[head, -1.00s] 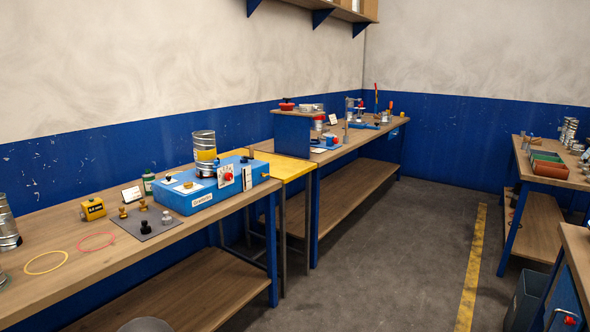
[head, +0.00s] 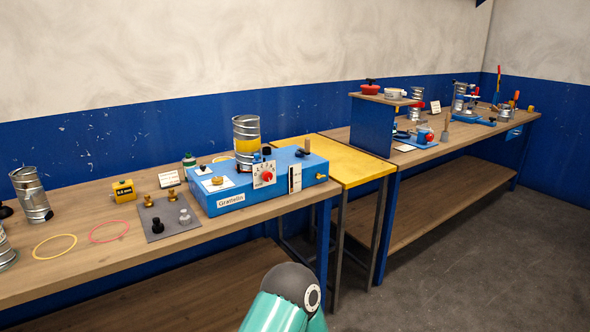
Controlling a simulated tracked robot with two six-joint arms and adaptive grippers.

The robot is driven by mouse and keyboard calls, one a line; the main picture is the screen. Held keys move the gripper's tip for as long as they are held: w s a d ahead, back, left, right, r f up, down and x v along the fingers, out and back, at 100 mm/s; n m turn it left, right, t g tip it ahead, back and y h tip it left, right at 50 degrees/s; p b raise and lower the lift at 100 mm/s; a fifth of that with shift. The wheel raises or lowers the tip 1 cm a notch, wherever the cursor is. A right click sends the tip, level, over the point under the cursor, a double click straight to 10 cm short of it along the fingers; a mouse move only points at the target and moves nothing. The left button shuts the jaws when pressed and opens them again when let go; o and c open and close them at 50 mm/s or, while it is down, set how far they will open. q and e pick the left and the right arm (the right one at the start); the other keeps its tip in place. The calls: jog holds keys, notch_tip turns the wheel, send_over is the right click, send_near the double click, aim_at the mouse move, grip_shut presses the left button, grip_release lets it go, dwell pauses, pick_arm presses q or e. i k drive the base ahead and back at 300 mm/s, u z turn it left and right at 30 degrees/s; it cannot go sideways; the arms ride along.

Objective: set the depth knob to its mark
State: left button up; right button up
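A blue machine (head: 233,200) labelled "Grathelbn" or similar stands on the near wooden bench. On its front is a white dial plate (head: 257,183) with a red knob (head: 267,176) in its middle. On its top are a brass knob (head: 217,181) on a white card and small black knobs. I cannot tell which knob is the depth knob, and the marks are too small to read. A metal duct piece (head: 246,133) with a yellow band stands upright on the machine. Neither gripper is in view.
A grey mat (head: 157,228) with brass, black and silver knobs lies left of the machine. A yellow block (head: 123,190), a yellow ring (head: 55,247) and a red ring (head: 109,232) lie further left. A yellow table (head: 345,160) adjoins on the right. Floor is clear at right.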

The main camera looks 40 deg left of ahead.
aim_at(267, 176)
jog(key=u, duration=0.4)
jog(key=i, duration=1.15)
jog(key=u, duration=1.25)
jog(key=i, duration=0.55)
jog(key=u, duration=0.3)
jog(key=k, duration=0.9)
jog(key=u, duration=0.2)
jog(key=i, duration=0.9)
jog(key=z, duration=0.1)
